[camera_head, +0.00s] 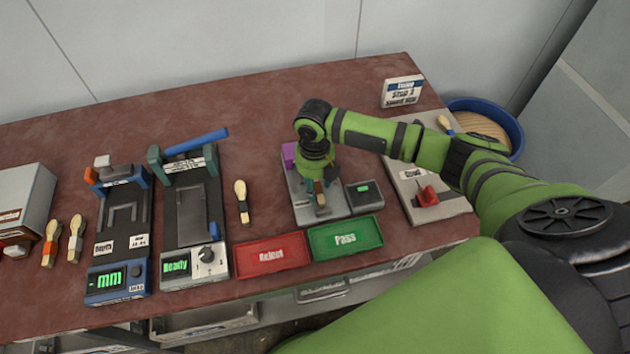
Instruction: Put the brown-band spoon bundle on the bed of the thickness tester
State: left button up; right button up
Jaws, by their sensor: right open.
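My right gripper (318,188) points down over a grey device (300,206) with a purple part and a small green display. It is open, with a small tan piece (320,200) showing at its fingertips, possibly a spoon bundle; its band is hidden. A spoon bundle with a dark band (242,203) lies alone on the table to the left; I cannot tell if the band is brown. A tester with a green "mm" display (113,280) stands further left, probably the thickness tester, with its grey bed (122,216) bare. My left gripper is not in view.
An orange-band bundle (50,243) and a pale-band bundle (75,240) lie at the left. A "Ready" device (185,215) with a blue lever stands centre left. A red Reject tray (271,255) and green Pass tray (345,238) line the front edge. A blue tub (487,105) is at right.

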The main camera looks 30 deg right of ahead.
aim_at(315, 184)
notch_tip(315, 184, up, 12)
jog(key=b, duration=0.1)
jog(key=shift+r, duration=0.2)
